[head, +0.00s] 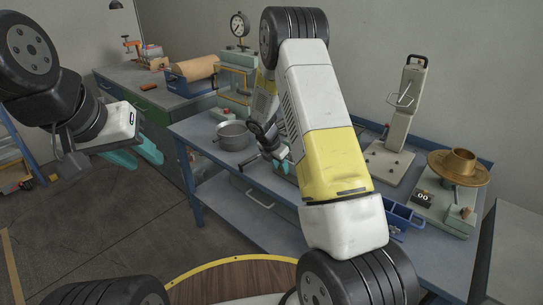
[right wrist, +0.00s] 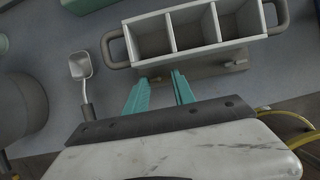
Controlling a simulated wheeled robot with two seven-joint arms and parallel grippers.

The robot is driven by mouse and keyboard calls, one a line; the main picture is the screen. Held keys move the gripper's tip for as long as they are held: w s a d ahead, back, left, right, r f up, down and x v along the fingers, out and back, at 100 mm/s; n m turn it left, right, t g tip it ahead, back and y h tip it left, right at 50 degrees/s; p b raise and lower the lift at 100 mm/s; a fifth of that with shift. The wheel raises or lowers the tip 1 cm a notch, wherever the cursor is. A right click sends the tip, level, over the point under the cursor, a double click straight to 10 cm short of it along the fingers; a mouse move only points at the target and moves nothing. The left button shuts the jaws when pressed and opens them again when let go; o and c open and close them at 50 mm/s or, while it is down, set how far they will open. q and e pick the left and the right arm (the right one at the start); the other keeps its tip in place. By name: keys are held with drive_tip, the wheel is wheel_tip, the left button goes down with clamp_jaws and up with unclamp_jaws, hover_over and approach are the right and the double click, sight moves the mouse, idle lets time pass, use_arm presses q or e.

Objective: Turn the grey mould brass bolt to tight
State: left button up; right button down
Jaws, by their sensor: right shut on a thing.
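The grey mould (right wrist: 200,62) shows in the right wrist view as an open tray with three compartments and a loop handle at each end. The small brass bolt (right wrist: 158,78) is at its near side, partly hidden between my fingertips. My right gripper (right wrist: 161,77) is shut on the bolt, its teal fingers on either side of it. In the head view my right gripper (head: 283,166) shows only in part, and my arm hides the mould. My left gripper (head: 137,153) is open and empty, off the bench over the floor at the left.
A grey pot (head: 233,135) stands on the blue bench left of my right gripper. A ladle (right wrist: 80,66) lies left of the mould. A brass flanged piece (head: 459,167) and a grey upright press (head: 400,120) stand at the right. A dial gauge (head: 239,25) stands behind.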

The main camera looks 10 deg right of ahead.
drive_tip(key=m+g, duration=0.1)
drive_tip(key=m, duration=0.2)
drive_tip(key=shift+w+a+h, duration=0.1)
drive_tip(key=shift+h, duration=0.2)
drive_tip(key=c, duration=1)
unclamp_jaws()
drive_tip(key=shift+c, duration=0.2)
drive_tip(key=v, duration=0.7)
drive_tip(key=shift+r, duration=0.4)
drive_tip(key=shift+a, duration=0.1)
